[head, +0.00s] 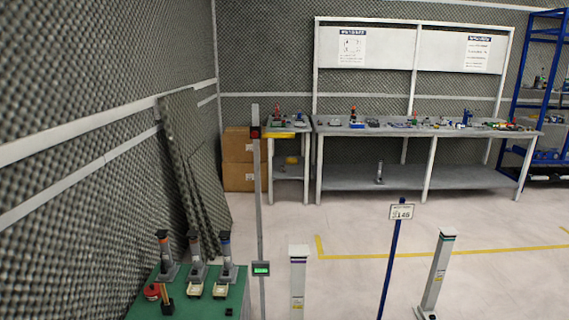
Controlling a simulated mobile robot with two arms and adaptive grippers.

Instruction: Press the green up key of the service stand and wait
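No green up key can be made out at this size. Several stands are in the head view, and I cannot tell which is the service stand. A thin grey pole (259,210) carries a dark box with a red part (255,132) near its top and a small lit green panel (261,268) lower down. A white post (298,285) with a dark band stands just right of it. Another white post (439,270), with a green band near its top, leans in the picture at the right. Neither of my grippers is in view.
A green-topped table (200,308) at the lower left holds several upright devices. A blue pole (391,260) with a number sign (401,212) stands between the white posts. Foam panels (195,160) lean on the left wall. A long workbench (400,130) stands behind open floor.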

